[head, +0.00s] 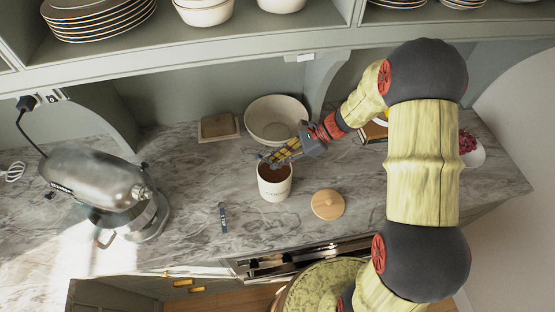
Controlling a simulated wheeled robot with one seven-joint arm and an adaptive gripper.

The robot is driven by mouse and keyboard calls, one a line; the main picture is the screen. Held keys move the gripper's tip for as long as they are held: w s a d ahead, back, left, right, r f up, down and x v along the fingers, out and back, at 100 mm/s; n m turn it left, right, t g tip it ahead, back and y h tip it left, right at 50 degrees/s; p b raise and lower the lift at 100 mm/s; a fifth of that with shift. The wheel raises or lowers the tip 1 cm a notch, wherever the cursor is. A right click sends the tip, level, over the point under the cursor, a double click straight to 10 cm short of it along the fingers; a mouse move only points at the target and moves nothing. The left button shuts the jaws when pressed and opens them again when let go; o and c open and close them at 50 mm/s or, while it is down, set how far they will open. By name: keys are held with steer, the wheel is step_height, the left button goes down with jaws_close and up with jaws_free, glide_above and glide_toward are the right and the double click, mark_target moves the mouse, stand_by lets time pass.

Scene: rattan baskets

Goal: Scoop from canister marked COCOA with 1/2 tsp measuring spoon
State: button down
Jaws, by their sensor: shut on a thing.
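A white canister (275,190) stands upright on the marble counter, open, with brown contents showing inside. Its front marking is too small to read. A round wooden lid (328,204) lies on the counter to its right. My gripper (266,160) reaches in from the upper right, with its fingertips at the canister's far rim, over the opening. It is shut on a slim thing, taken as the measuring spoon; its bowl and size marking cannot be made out. Whether it touches the cocoa cannot be told.
A cream bowl (270,112) stands behind the canister, close to my gripper. A square wooden-topped box (218,127) is beside it. A stand mixer (100,190) is at left. A small dark strip (223,217) lies left of the canister. Shelves (250,52) overhang the back.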

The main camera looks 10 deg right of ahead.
mark_target(269, 161)
steer(key=shift+f+b, duration=1.7)
steer(key=shift+f, duration=0.7)
steer(key=shift+a, duration=0.55)
steer(key=shift+d+r, duration=0.1)
steer(key=shift+d, duration=0.5)
steer(key=shift+a+r+h+p, duration=0.1)
steer(key=shift+a+h+p, duration=0.15)
steer(key=shift+h+p, duration=0.25)
steer(key=shift+a+r+h+p, duration=0.1)
steer(key=shift+a+h+p, duration=0.3)
steer(key=shift+h+p, duration=1.3)
steer(key=shift+y, duration=0.5)
steer(key=shift+r+p, duration=2.15)
steer(key=shift+p, duration=0.05)
steer(key=shift+r+p, duration=0.1)
steer(key=shift+p, duration=0.25)
steer(key=shift+a+r+h+p, duration=0.25)
steer(key=shift+r+h+p, duration=0.45)
steer(key=shift+p, duration=1.4)
steer(key=shift+a+r+h+p, duration=0.2)
steer(key=shift+r+h+p, duration=0.5)
steer(key=shift+p, duration=1.35)
